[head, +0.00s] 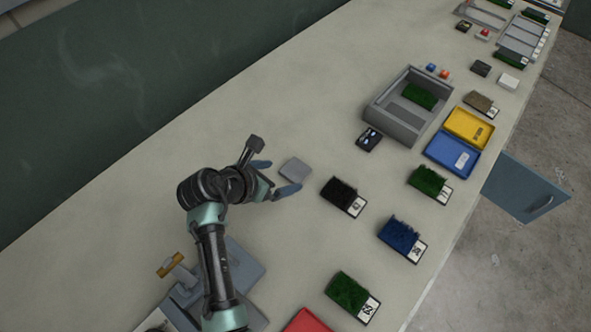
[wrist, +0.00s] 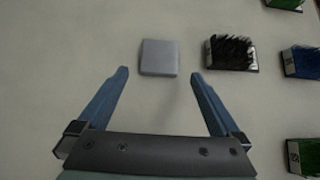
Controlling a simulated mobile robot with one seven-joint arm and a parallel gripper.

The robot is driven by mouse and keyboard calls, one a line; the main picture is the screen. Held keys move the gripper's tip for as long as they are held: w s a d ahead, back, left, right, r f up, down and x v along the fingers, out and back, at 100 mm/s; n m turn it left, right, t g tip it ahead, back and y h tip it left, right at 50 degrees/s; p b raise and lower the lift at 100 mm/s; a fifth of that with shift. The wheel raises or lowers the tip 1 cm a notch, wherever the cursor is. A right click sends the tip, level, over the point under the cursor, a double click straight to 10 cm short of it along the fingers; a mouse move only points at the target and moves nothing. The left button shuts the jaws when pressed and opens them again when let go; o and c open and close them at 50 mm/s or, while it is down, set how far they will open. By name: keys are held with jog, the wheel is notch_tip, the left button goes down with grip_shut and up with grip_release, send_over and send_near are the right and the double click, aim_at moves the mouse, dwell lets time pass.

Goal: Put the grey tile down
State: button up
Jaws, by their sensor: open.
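The grey tile (head: 295,169) is a small flat square with rounded corners. It lies flat on the pale bench top, and it also shows in the wrist view (wrist: 159,57), just beyond my fingertips. My gripper (head: 278,177) is open and empty, its two blue fingers spread wide. In the wrist view the fingers (wrist: 160,72) point toward the tile, one on each side of its near end, with clear gaps. Neither finger touches the tile.
A black turf sample (head: 343,196) lies right of the tile, with a blue one (head: 402,236) and green ones (head: 429,182) farther right. A small dark box (head: 369,138) and a grey crate (head: 372,112) stand beyond. The bench left of the tile is clear.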

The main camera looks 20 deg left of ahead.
aim_at(295, 170)
jog(key=x, duration=0.5)
jog(key=shift+w+d+r, duration=0.1)
jog(key=shift+w+r, duration=0.2)
jog(key=shift+w, duration=0.05)
jog(key=shift+r, duration=0.1)
jog(key=c, duration=1.6)
